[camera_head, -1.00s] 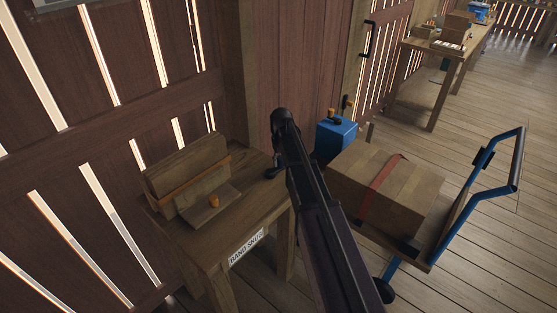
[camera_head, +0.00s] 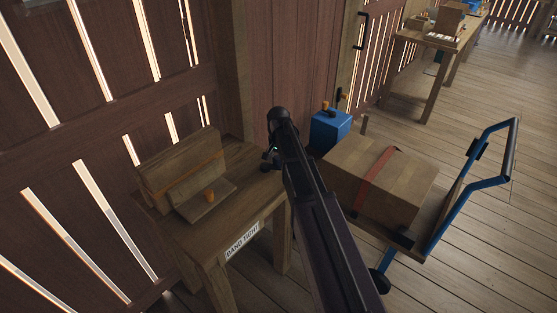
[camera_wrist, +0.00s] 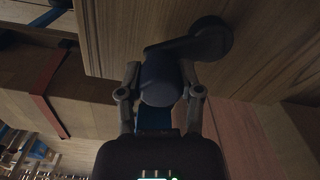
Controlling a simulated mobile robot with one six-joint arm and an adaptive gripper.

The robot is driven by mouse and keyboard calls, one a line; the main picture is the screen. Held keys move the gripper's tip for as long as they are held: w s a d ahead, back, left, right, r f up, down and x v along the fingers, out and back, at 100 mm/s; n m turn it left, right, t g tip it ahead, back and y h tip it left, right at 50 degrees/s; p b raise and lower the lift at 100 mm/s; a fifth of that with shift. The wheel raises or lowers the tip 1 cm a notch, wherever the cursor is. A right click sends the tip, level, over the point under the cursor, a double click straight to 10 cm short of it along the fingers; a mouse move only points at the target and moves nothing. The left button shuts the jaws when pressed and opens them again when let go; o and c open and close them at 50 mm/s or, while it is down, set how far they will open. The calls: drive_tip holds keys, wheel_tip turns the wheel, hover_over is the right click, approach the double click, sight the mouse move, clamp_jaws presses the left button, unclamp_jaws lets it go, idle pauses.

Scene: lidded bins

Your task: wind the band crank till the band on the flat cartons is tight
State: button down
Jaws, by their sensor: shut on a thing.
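The flat cartons (camera_head: 180,168) stand on edge on the wooden table at left, with a thin orange band (camera_head: 198,170) around them. I cannot tell how tight the band is. In the wrist view the band crank has a dark round hub (camera_wrist: 212,36) on a wooden face and a short arm (camera_wrist: 175,46). My gripper (camera_wrist: 160,82) is shut on the crank's dark, rounded handle (camera_wrist: 158,70), a finger on each side. In the head view my arm hides most of the gripper and crank.
A small orange peg (camera_head: 209,196) stands before the cartons. A sign (camera_head: 242,242) is on the table front. A blue box (camera_head: 330,130) with orange-knobbed levers and a trolley (camera_head: 432,238) carrying a red-strapped carton (camera_head: 400,190) stand close at right. Open floor lies beyond.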

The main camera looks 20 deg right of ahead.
drive_tip(key=shift+s, duration=0.1)
idle(0.4)
drive_tip(key=shift+c, duration=1.3)
unclamp_jaws()
drive_tip(key=shift+w, duration=0.2)
